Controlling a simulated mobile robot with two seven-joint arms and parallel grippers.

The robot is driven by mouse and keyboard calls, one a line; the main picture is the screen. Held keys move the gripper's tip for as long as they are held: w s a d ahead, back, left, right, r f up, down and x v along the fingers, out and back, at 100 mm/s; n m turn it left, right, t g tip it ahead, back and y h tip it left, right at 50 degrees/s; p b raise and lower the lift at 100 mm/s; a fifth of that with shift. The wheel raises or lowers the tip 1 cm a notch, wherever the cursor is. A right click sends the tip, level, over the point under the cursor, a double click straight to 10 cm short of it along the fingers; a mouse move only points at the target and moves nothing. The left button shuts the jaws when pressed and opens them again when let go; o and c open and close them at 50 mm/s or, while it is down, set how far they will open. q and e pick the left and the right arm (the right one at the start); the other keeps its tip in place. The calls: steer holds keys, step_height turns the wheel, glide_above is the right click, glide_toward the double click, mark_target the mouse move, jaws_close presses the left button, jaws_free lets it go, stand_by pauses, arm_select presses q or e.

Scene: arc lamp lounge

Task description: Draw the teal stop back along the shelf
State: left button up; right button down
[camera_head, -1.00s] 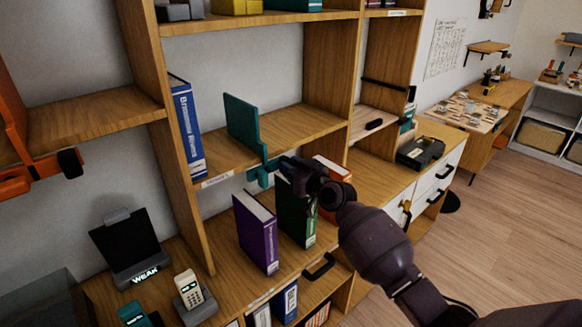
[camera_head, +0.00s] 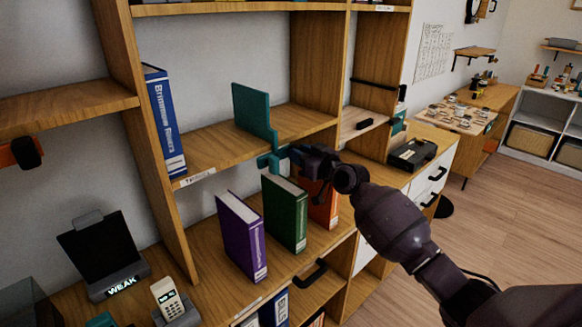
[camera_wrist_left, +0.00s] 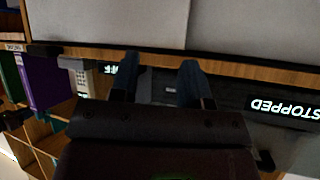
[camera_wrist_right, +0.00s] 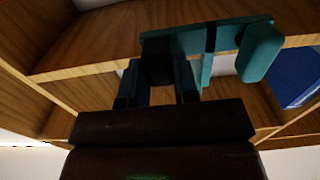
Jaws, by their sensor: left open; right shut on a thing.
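The teal stop (camera_head: 252,108) stands upright on the middle shelf (camera_head: 215,150), with its handle at the shelf's front edge. The blue book (camera_head: 165,120) stands at the left end of that shelf, with a wide gap between it and the stop. My right gripper (camera_head: 298,156) is shut on the stop's handle. In the right wrist view the stop (camera_wrist_right: 220,36) lies just beyond the fingers (camera_wrist_right: 157,85). My left gripper (camera_wrist_left: 158,75) is open and empty in the left wrist view, in front of a lower surface with lit displays.
Purple (camera_head: 242,238), green (camera_head: 285,214) and orange (camera_head: 321,204) books stand on the ledge below my right gripper. The upright divider (camera_head: 316,65) closes the shelf on the right; some bare shelf lies before it. A tablet stand (camera_head: 106,255) and phone (camera_head: 168,298) are lower left.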

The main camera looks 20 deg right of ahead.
arm_select(q)
steer(key=f+b, duration=0.2)
steer(key=f, duration=0.1)
steer(key=f+b, duration=0.1)
steer(key=shift+d+f+b, duration=0.4)
arm_select(e)
steer(key=d, duration=0.1)
steer(key=w+d, duration=0.1)
steer(key=d, duration=0.1)
steer(key=w+d, duration=0.1)
steer(key=d, duration=0.1)
steer(key=shift+d, duration=0.15)
arm_select(q)
steer(key=shift+s, duration=0.15)
arm_select(e)
steer(key=c, duration=0.9)
jaws_free()
steer(key=shift+s, duration=0.1)
steer(key=v, duration=1)
steer(key=shift+s+d+r, duration=0.1)
steer(key=shift+s, duration=0.25)
arm_select(q)
steer(key=shift+s, duration=0.1)
